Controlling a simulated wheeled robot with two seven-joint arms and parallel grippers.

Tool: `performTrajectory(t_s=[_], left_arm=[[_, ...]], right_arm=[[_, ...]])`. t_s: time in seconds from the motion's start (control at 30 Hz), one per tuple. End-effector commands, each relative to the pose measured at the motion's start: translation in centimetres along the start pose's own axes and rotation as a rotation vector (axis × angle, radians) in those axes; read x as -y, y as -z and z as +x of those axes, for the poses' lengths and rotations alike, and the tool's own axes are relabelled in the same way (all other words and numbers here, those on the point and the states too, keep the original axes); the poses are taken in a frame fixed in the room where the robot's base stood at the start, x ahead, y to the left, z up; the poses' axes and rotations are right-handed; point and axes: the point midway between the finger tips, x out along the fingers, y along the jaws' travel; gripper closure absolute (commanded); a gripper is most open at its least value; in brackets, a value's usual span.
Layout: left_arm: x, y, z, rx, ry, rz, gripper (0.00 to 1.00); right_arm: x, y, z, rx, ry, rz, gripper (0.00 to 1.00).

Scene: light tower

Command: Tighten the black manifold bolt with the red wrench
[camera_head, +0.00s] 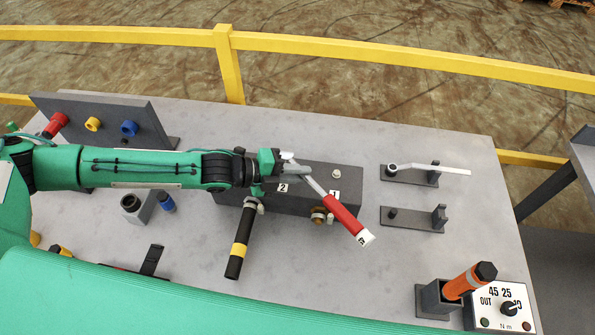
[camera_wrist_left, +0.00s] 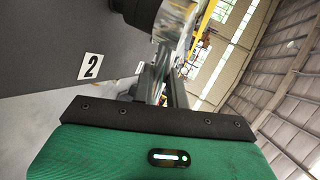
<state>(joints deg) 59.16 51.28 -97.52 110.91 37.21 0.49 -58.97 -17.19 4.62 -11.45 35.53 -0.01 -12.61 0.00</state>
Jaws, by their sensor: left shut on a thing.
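The red wrench (camera_head: 345,215) has a red handle with a white label at its end and a grey shaft slanting up and left. My left gripper (camera_head: 283,170) is over the dark grey manifold block (camera_head: 308,205), shut on the wrench near the shaft's upper end. The left gripper also shows in the left wrist view (camera_wrist_left: 158,78), beside the block's face with label 2 (camera_wrist_left: 91,67). A dark cylinder (camera_wrist_left: 135,10) is just ahead of the fingers; I cannot tell if it is the black bolt. The wrench's head and the bolt are not clear. My right gripper is not in view.
A black handle with a yellow band (camera_head: 240,240) sticks out in front of the block. A silver wrench (camera_head: 430,168) lies on a stand at right. An orange tool (camera_head: 470,281) stands in a holder beside a dial box (camera_head: 500,305). The yellow railing (camera_head: 400,57) runs behind the table.

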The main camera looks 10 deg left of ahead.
Motion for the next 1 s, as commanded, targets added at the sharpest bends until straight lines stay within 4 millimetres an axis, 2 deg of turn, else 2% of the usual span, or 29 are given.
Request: performTrajectory(t_s=[0.7,0.73,0.8,1.0], left_arm=[[-0.88,-0.16,0.40,-0.001,0.003,0.002,1.00],[-0.88,-0.16,0.40,-0.001,0.003,0.002,0.87],[-0.88,-0.16,0.40,-0.001,0.003,0.002,1.00],[-0.84,-0.15,0.38,-0.002,0.002,0.003,1.00]], right_arm=[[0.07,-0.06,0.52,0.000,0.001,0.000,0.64],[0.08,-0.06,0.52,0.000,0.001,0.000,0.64],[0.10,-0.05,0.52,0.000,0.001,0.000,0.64],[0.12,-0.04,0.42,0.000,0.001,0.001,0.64]])
